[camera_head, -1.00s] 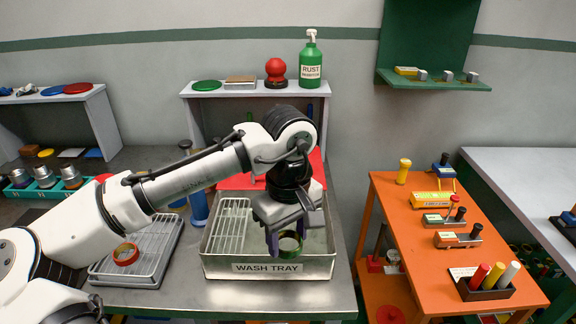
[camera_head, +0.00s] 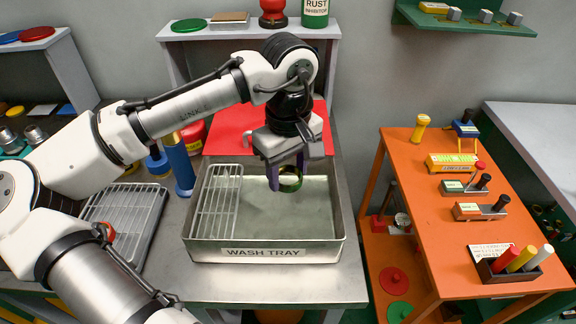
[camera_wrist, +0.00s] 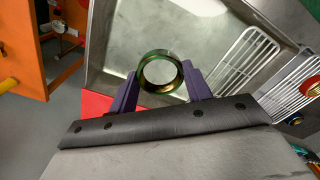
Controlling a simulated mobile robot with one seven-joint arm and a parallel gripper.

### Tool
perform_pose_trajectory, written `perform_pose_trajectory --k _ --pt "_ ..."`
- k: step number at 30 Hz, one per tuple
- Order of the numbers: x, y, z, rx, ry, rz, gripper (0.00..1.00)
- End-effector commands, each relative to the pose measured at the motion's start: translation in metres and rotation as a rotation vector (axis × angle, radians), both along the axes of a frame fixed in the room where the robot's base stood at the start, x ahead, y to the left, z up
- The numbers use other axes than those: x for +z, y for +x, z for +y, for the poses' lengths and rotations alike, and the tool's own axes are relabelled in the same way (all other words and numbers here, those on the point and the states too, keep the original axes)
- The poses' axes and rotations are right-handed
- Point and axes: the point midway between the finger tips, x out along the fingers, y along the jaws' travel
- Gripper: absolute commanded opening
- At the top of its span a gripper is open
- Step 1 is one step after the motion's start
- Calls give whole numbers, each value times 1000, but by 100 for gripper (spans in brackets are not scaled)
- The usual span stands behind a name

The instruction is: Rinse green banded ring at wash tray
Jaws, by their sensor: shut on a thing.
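The green banded ring (camera_head: 290,187) is held upright between the purple fingers of my gripper (camera_head: 287,176). In the wrist view the ring (camera_wrist: 160,91) is a glossy green hoop with a gold-toned inside, and the purple fingers of my gripper (camera_wrist: 162,88) press it from both sides. The wash tray (camera_head: 325,253) is a metal basin with a pale, greenish floor and a front label. My gripper and the ring are over the back middle part of the tray. The ring looks clear of the tray floor, but its exact height is hard to tell.
A white wire rack (camera_head: 220,200) lies in the tray's left side. A drying rack (camera_head: 125,215) stands left of the tray, with a red ring (camera_head: 109,232) partly hidden by my arm. A blue cylinder (camera_head: 178,165) stands at the tray's back left. An orange bench (camera_head: 440,235) is to the right.

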Motion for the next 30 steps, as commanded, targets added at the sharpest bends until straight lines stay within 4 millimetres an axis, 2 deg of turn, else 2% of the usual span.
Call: perform_pose_trajectory --k 1,21,30 --pt "-11 0 0 0 1 -1 24" --pt "-77 0 0 0 1 -2 24" --pt "-96 0 0 1 2 -1 24"
